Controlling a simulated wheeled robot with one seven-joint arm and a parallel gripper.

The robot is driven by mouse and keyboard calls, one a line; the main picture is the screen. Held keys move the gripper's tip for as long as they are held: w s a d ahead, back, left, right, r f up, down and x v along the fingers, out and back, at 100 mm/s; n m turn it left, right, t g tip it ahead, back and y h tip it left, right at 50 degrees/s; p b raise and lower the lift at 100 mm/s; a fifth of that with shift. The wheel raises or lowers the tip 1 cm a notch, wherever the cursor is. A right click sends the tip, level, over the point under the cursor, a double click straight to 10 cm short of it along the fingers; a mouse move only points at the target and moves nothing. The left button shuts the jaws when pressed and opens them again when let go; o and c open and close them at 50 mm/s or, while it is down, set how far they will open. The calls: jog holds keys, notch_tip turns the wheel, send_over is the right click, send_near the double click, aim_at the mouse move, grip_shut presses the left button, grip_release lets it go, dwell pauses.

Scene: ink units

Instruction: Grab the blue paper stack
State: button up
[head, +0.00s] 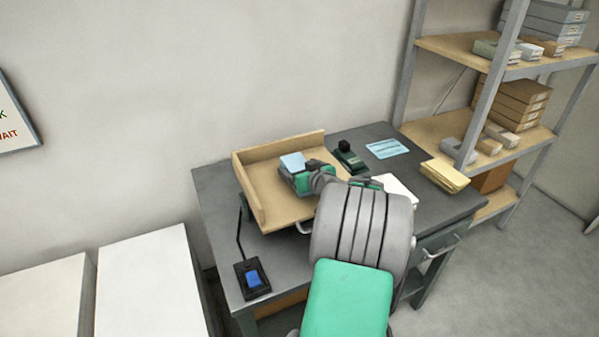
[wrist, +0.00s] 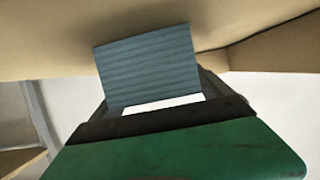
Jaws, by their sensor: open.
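The blue paper stack (head: 292,161) shows at the far side of my gripper, over the wooden tray (head: 272,205) on the grey desk. In the wrist view the stack (wrist: 150,65) is a blue, finely layered block just beyond the green gripper body, in front of the tan tray (wrist: 60,40). My gripper (head: 297,173) is open, with its tips at the stack. My arm hides part of the tray in the head view.
On the desk (head: 220,215) are a dark green stamp (head: 349,160), a light blue printed sheet (head: 387,148), white paper (head: 402,190) and a yellow paper stack (head: 444,176). A black box with a blue button (head: 252,279) sits front left. Shelves (head: 440,128) stand right.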

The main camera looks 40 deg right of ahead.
jog(key=shift+c, duration=0.6)
jog(key=c, duration=1.8)
jog(key=shift+r, duration=0.1)
grip_shut()
